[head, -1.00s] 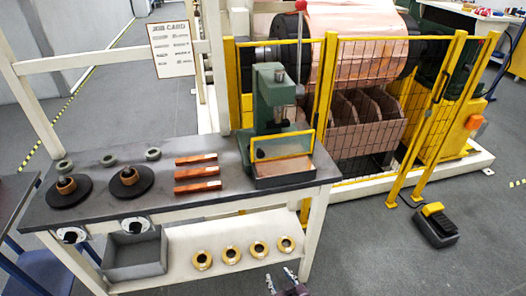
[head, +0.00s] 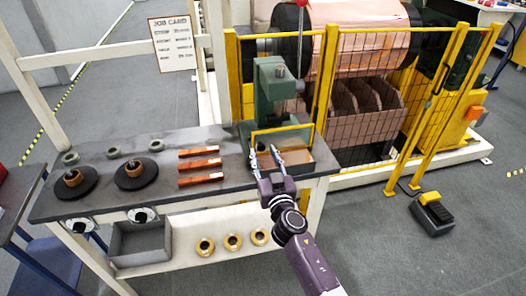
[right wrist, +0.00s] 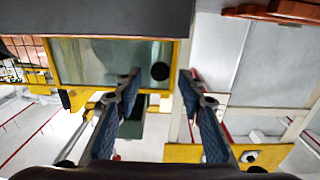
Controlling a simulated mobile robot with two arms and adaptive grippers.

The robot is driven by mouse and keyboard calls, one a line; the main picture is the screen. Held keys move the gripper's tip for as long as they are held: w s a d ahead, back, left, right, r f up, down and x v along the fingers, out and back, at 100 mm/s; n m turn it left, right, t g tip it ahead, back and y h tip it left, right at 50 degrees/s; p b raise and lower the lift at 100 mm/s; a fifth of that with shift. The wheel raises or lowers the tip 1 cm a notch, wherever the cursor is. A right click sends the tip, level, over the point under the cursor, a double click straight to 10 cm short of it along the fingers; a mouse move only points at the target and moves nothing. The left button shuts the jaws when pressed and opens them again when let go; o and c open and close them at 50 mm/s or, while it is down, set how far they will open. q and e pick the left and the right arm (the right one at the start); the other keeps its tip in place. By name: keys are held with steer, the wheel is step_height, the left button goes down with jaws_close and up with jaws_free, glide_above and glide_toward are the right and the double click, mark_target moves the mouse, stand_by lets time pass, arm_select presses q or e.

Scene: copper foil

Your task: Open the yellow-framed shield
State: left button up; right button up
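The yellow-framed shield (head: 292,128), with a see-through pane, stands at the front of the green press (head: 274,95) on the bench. In the right wrist view its frame and pane (right wrist: 85,62) fill the upper left, with a round black spot, perhaps a knob (right wrist: 160,71), near the pane's right end. My right gripper (head: 265,152) is in front of the shield, open and empty. In the right wrist view its two fingers (right wrist: 160,82) are spread on either side of the black spot. Contact cannot be told. The gripper hides part of the shield's lower frame. My left gripper is out of view.
Copper bars (head: 200,164) and black discs with copper rings (head: 135,182) lie to the left on the bench. A yellow mesh fence (head: 365,100) stands behind at right. A foot pedal (head: 433,215) is on the floor.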

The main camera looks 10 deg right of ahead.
steer(key=shift+w, duration=0.8)
steer(key=shift+c, duration=0.4)
jaws_close()
